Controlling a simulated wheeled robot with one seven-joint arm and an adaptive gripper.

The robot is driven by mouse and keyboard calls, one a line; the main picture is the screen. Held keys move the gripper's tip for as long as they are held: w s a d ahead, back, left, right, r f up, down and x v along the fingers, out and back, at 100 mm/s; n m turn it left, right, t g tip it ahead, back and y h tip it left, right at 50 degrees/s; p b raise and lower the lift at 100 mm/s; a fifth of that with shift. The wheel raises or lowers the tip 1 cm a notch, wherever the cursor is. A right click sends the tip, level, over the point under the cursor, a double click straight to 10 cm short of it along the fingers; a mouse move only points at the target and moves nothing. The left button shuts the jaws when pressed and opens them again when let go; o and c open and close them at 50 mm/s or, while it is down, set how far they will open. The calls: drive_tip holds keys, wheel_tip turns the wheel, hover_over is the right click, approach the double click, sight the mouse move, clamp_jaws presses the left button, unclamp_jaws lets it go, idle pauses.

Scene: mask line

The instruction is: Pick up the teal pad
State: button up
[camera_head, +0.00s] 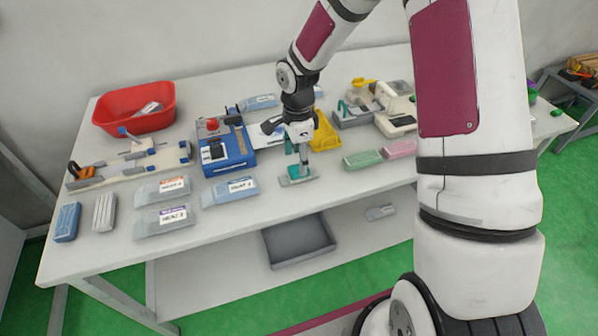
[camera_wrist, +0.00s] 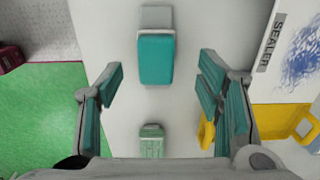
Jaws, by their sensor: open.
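The teal pad (camera_wrist: 155,60) lies on the pale tabletop in the wrist view, with a grey part (camera_wrist: 156,17) at its far end. In the head view the teal pad (camera_head: 299,172) is near the table's front edge, below my gripper (camera_head: 298,150) and partly covered by it. My gripper (camera_wrist: 163,78) is open in the wrist view. Its teal-padded fingers stand wide on the left and right of the pad, with clear gaps on both sides. Nothing is held. I cannot tell the exact height of the fingertips above the pad.
A green block (camera_wrist: 152,142) lies near my gripper's base in the wrist view. A yellow holder (camera_head: 324,131) and a sheet marked SEALER (camera_wrist: 290,50) are close on the right of the wrist view. A blue fixture (camera_head: 226,150) and labelled packs (camera_head: 230,190) stand left.

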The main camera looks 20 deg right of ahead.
drive_tip(key=f, duration=0.4)
drive_tip(key=shift+s+f, duration=0.1)
drive_tip(key=shift+s, duration=0.1)
drive_tip(key=c, duration=1.2)
drive_tip(key=shift+r, duration=0.8)
wheel_tip(320, 180, up, 2)
drive_tip(key=shift+r, duration=0.1)
drive_tip(key=s, duration=1)
drive_tip(key=s+r, duration=0.1)
drive_tip(key=s, duration=0.5)
drive_tip(key=shift+r+b, duration=0.1)
drive_tip(key=shift+b, duration=0.25)
